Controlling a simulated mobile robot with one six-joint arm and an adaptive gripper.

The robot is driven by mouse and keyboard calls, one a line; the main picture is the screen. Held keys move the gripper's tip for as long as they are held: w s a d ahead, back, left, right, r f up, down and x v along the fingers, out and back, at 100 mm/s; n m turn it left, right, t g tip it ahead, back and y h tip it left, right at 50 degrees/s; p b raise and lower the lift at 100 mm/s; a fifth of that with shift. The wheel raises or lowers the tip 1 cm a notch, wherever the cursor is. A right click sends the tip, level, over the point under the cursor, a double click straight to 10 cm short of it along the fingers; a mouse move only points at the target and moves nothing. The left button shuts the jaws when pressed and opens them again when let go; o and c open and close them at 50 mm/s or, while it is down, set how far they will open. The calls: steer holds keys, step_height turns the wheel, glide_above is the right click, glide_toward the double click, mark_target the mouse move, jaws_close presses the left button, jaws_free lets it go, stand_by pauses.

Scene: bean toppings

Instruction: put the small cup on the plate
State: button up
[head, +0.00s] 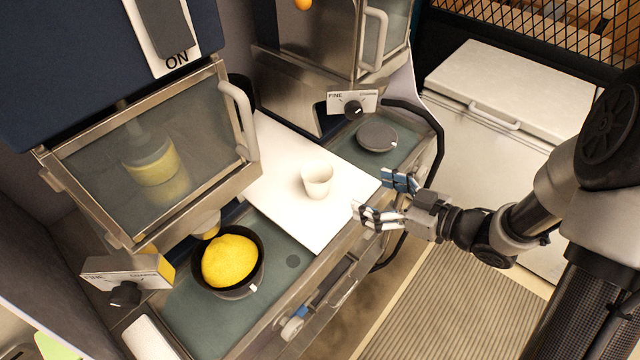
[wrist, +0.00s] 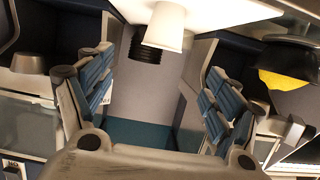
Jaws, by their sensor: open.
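The small white cup (head: 317,180) stands upright on a flat white slab (head: 318,232) on the counter. A round dark grey plate-like disc (head: 377,137) sits on the teal surface to the right of the slab. I cannot tell for sure whether this disc or the slab is the plate. My gripper (head: 381,198) is open and empty at the slab's right front edge, to the right of the cup and apart from it. In the wrist view the cup (wrist: 165,27) shows ahead, between and beyond the open fingers (wrist: 158,90).
A dark bowl (head: 228,292) heaped with yellow stuff stands left of the slab, under a dispenser (head: 155,160) with a handle. A second dispenser (head: 310,95) stands behind. A black curved bar (head: 437,150) borders the counter's right end. Open floor lies below my gripper.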

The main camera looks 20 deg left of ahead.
mark_target(331, 179)
steer(key=b+x, duration=0.2)
steer(key=x, duration=0.8)
steer(key=shift+a+f, duration=0.25)
steer(key=x, duration=0.2)
steer(key=b+x, duration=0.1)
steer(key=x, duration=0.3)
steer(key=shift+s+a+b, duration=0.1)
steer(key=shift+s+b, duration=0.25)
steer(key=shift+s, duration=0.05)
steer(key=shift+c, duration=0.2)
steer(key=c, duration=0.7)
steer(key=shift+c, duration=0.2)
steer(key=shift+r, duration=0.1)
